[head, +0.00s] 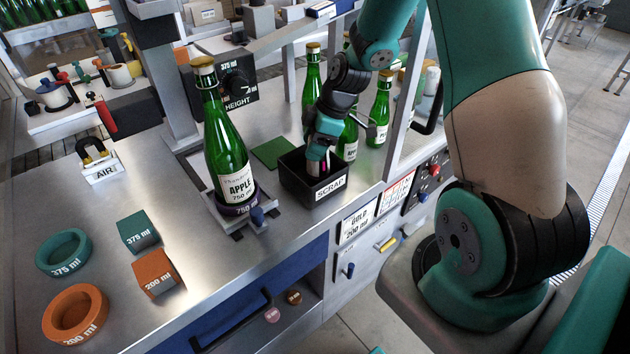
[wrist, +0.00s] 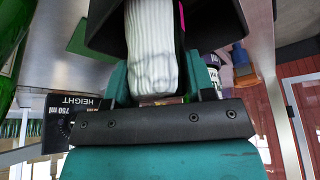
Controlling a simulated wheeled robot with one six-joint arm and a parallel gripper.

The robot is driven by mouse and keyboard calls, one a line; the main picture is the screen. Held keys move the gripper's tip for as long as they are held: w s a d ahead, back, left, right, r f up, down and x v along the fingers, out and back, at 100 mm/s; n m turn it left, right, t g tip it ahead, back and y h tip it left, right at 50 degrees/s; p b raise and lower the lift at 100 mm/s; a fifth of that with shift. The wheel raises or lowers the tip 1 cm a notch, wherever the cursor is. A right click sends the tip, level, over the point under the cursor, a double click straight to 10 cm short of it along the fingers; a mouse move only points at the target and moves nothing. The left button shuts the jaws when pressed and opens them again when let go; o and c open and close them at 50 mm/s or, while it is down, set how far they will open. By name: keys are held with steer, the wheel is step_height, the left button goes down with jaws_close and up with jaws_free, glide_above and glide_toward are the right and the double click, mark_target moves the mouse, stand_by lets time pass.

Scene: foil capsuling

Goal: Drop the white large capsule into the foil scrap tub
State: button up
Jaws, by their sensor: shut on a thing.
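The white large capsule (wrist: 151,50) is in my gripper (wrist: 160,85), between the two teal fingers in the wrist view. It is pale, ribbed and crumpled at the near end. In the head view my gripper (head: 325,150) points down at the foil scrap tub (head: 328,188), a black square box with a SCRAF-like label on its front. The capsule's lower part shows there as a small pale and pink patch over the tub's opening. The tub's dark walls also show around the capsule in the wrist view (wrist: 105,25). The tub's floor is hidden.
A green APPLE bottle (head: 232,150) stands in a 750 ml holder left of the tub. More green bottles (head: 378,110) stand behind and right of it. A metal post (head: 402,100) rises close to the right. Size rings and blocks (head: 140,232) lie at front left.

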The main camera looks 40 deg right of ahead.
steer(key=shift+f, duration=0.15)
steer(key=o, duration=0.7)
step_height(320, 180, up, 20)
steer(key=b, duration=0.3)
